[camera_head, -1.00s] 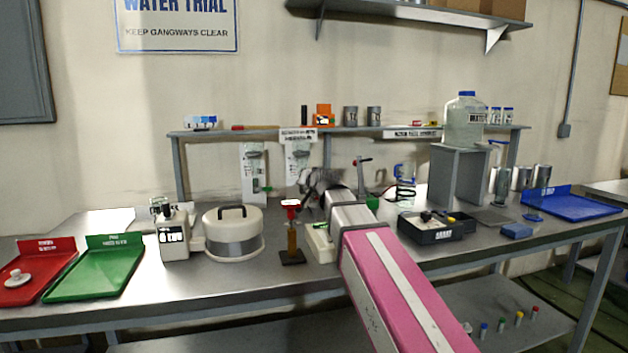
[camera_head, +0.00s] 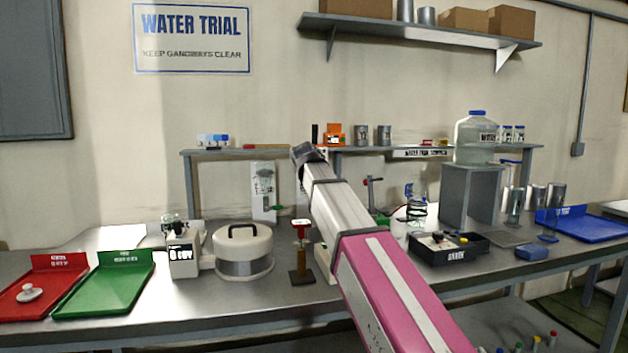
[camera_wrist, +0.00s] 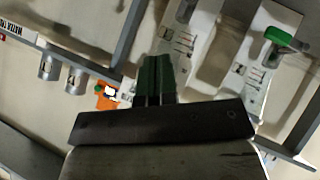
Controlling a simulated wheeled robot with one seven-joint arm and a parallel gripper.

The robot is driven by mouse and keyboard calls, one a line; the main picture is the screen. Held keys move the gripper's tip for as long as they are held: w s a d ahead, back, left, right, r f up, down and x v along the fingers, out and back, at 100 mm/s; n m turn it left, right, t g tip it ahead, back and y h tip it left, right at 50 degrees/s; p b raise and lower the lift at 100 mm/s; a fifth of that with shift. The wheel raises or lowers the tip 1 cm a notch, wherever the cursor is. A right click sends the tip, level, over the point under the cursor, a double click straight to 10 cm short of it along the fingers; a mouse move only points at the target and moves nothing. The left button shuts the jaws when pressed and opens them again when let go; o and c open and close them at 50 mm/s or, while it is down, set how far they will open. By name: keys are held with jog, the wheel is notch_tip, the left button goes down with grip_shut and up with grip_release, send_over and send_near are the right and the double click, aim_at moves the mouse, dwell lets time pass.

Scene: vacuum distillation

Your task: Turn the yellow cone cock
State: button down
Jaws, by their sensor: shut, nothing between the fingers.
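I cannot make out a yellow cone cock for sure in either view. My gripper shows in the wrist view (camera_wrist: 153,80) as dark green fingers closed together, with nothing between them. A white panel with a green handle (camera_wrist: 280,37) is at upper right in the wrist view, apart from the fingers. A second white panel (camera_wrist: 184,40) is behind the fingers. One white panel (camera_head: 263,190) shows in the head view, left of my arm.
The bench holds a white round pot (camera_head: 243,252), a red-topped brown stand (camera_head: 301,262), a black tray (camera_head: 470,250), a green tray (camera_head: 105,284) and a blue tray (camera_head: 585,228). The raised shelf carries an orange box (camera_head: 335,135). Small coloured pieces (camera_head: 536,341) lie on the lower level.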

jog(key=w+d+f, duration=0.2)
jog(key=w+f, duration=0.2)
jog(key=f, duration=0.2)
jog(key=shift+w+d+f, duration=0.2)
jog(key=shift+d+f, duration=0.05)
jog(key=shift+d, duration=0.05)
jog(key=shift+w+d+f+m+y, duration=0.1)
jog(key=shift+d+m+y, duration=0.2)
jog(key=shift+y, duration=0.2)
jog(key=d+f+y, duration=0.1)
jog(key=m+g+y, duration=0.1)
jog(key=shift+w+d+f+y, duration=0.2)
jog(key=shift+d+f+y, duration=0.1)
jog(key=shift+d+f, duration=0.05)
dwell(0.4)
jog(key=shift+f, duration=0.1)
dwell(0.5)
